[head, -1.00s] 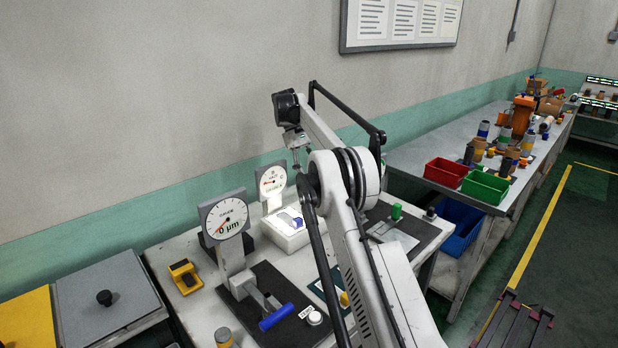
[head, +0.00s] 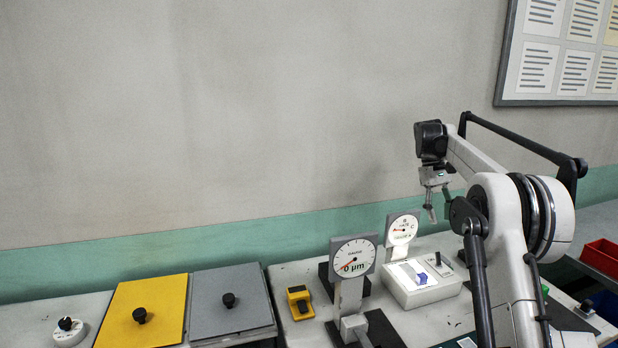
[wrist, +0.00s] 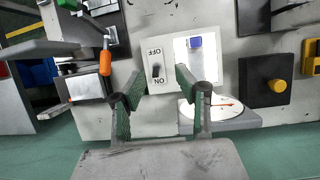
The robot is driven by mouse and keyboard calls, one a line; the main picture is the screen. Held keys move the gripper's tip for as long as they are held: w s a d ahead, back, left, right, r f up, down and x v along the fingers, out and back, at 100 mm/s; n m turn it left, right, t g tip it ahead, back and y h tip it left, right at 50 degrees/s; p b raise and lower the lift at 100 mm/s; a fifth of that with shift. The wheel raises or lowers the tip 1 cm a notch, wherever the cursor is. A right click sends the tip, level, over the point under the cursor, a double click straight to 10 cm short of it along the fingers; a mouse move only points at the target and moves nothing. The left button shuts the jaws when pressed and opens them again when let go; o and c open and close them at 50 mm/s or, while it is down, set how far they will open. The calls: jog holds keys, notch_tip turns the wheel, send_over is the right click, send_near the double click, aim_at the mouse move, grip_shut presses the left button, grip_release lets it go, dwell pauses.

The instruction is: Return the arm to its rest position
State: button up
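My gripper (head: 432,205) hangs from my raised, folded arm at the right of the head view, in the air above the workbench. In the wrist view its two green-padded fingers (wrist: 158,80) stand apart with nothing between them, so it is open and empty. Beyond the fingers in the wrist view is a white box with an ON/OFF switch (wrist: 156,68).
A dial gauge reading 0 µm (head: 353,257) and a smaller dial (head: 402,229) stand upright on the bench near my arm. Left are a yellow device (head: 299,302), a grey lid (head: 232,306), a yellow lid (head: 143,312) and a white knobbed disc (head: 69,331). Air above the left bench is free.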

jog(key=s+a+r+t, duration=0.2)
jog(key=s+a+r, duration=0.2)
jog(key=s, duration=0.3)
jog(key=s+a+r+m+t, duration=0.1)
jog(key=s+a+r+t, duration=0.1)
jog(key=s+a+r, duration=0.3)
jog(key=s+a+r+t, duration=0.2)
jog(key=s+a, duration=0.1)
jog(key=s, duration=0.5)
jog(key=s+a+f+t, duration=0.1)
jog(key=s+f, duration=0.3)
jog(key=s, duration=0.4)
jog(key=s+a+f+m+t+y, duration=0.1)
jog(key=s+a+f+t, duration=0.1)
jog(key=s+a+f, duration=0.2)
jog(key=s+a+f+m+t, duration=0.1)
jog(key=s+f, duration=0.3)
jog(key=s, duration=0.7)
jog(key=shift+s+a+f+t+y, duration=0.25)
jog(key=shift+s+a+t+y, duration=0.15)
jog(key=shift+a+t, duration=0.25)
